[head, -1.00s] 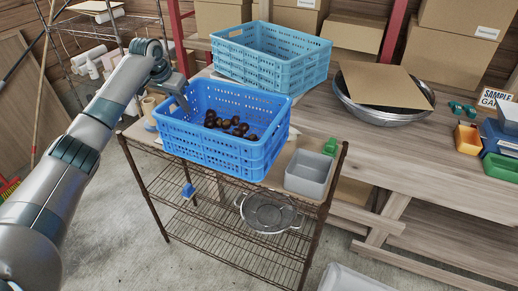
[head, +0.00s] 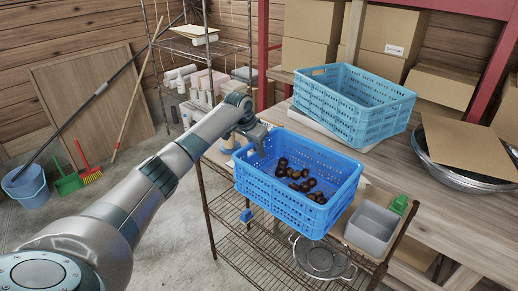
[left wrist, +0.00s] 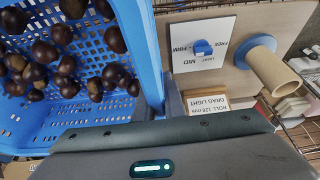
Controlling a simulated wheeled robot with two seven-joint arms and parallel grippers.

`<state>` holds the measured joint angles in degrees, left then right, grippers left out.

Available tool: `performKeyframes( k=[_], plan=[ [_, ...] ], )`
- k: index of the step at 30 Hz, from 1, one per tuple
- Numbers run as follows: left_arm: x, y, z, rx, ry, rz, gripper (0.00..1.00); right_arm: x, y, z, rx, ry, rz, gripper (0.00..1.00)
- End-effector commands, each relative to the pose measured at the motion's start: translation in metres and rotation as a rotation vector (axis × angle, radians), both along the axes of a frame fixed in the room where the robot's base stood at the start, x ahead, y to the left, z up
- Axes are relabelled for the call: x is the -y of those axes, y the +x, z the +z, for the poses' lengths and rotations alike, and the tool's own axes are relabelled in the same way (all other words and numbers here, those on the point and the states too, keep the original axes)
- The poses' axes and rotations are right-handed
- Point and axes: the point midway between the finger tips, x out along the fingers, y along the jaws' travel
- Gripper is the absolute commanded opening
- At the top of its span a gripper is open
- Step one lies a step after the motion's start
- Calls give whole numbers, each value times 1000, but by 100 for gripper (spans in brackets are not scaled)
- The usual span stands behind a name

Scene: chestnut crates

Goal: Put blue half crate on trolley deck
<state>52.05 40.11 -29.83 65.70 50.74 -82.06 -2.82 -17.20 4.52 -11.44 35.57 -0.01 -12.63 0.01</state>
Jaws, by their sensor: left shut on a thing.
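The blue half crate (head: 333,196), with several chestnuts inside, is over the trolley deck (head: 352,203), the beige top of a brown wire-shelved trolley. It looks level; whether it touches the deck is unclear. My left gripper (head: 261,147) is shut on the crate's left side near the rim, its fingertips mostly hidden. The left wrist view shows the crate wall (left wrist: 146,50) at the upper left, chestnuts behind it, and the beige deck (left wrist: 228,84) beside it. My right gripper is in neither view.
A grey bin (head: 371,230) and a green item (head: 399,204) are at the deck's right end. A cardboard-coloured roll (left wrist: 272,72) is at the left. Lighter blue crates (head: 375,122) sit on the workbench behind. A metal colander (head: 318,259) is on a lower shelf.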

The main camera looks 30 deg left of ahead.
Motion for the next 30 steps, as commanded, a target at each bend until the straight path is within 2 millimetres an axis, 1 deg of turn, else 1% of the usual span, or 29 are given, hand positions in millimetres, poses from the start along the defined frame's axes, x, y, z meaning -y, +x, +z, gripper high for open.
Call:
performKeyframes(
  k=[1,5,15,17,29,30],
  plan=[
    [1,2,4,7,-5,2,0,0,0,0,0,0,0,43],
    [1,1,1,5,-6,1,0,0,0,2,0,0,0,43],
    [1,1,-28,5,-5,0,0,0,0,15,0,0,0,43],
    [1,2,-31,6,-6,1,0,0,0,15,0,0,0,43],
    [1,2,-34,6,-5,2,0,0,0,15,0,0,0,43],
    [0,0,-39,0,0,0,12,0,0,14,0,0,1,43]
  ],
)
